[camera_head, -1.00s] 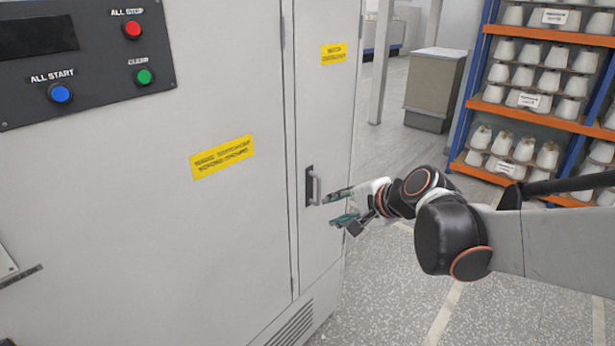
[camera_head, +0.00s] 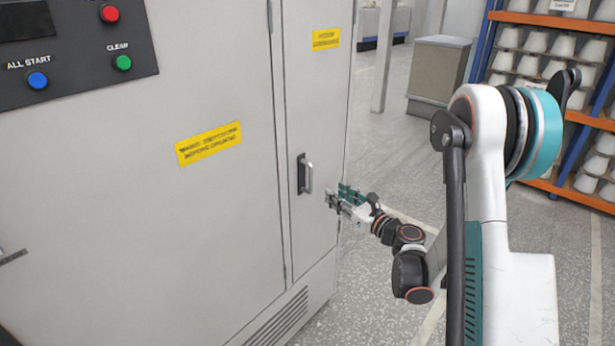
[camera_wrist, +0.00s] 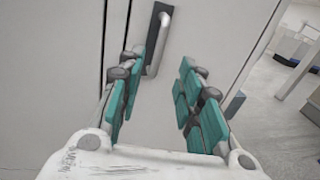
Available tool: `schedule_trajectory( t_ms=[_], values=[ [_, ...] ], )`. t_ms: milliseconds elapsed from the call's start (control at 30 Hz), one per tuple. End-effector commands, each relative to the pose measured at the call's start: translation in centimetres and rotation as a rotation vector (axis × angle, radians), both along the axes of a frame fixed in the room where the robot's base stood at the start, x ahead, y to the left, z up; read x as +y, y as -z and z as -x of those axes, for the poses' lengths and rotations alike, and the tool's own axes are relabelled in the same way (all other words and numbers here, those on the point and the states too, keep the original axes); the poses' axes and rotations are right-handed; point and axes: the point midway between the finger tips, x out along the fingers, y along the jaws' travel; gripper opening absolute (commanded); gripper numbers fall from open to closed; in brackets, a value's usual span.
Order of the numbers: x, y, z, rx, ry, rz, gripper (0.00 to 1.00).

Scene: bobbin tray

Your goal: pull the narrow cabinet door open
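The narrow cabinet door (camera_head: 318,120) is a tall light-grey panel on the right of the cabinet and looks shut. Its handle (camera_head: 305,174) is a small upright grey bar on a dark plate near the door's left edge. In the wrist view the handle (camera_wrist: 158,45) shows ahead, beyond the fingertips and nearer the left finger. My gripper (camera_head: 340,197) is to the right of the handle and slightly below it, apart from it. In the wrist view my gripper (camera_wrist: 157,80) has its teal-padded fingers spread with nothing between them.
The wide cabinet front (camera_head: 200,230) with a yellow label (camera_head: 208,144) and a button panel (camera_head: 75,50) fills the left. A bobbin rack (camera_head: 545,60) and a grey bin (camera_head: 438,70) stand behind. Speckled floor (camera_head: 375,290) is open right of the cabinet.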

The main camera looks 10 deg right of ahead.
Motion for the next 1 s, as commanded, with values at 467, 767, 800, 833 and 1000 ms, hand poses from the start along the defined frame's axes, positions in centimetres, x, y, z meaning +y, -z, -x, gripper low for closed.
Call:
schedule_trajectory(
  t_ms=[467,767,800,833,1000],
  values=[
    [2.7,0.4,-6.0,0.001,0.002,-0.017,0.33],
    [4.8,0.3,-10.7,0.001,0.003,-0.016,0.33],
    [5.0,0.3,-11.1,0.001,0.003,-0.016,0.33],
    [5.2,0.3,-11.4,0.001,0.002,-0.016,0.33],
    [5.6,0.2,-12.3,0.000,0.002,-0.015,0.33]
  ],
)
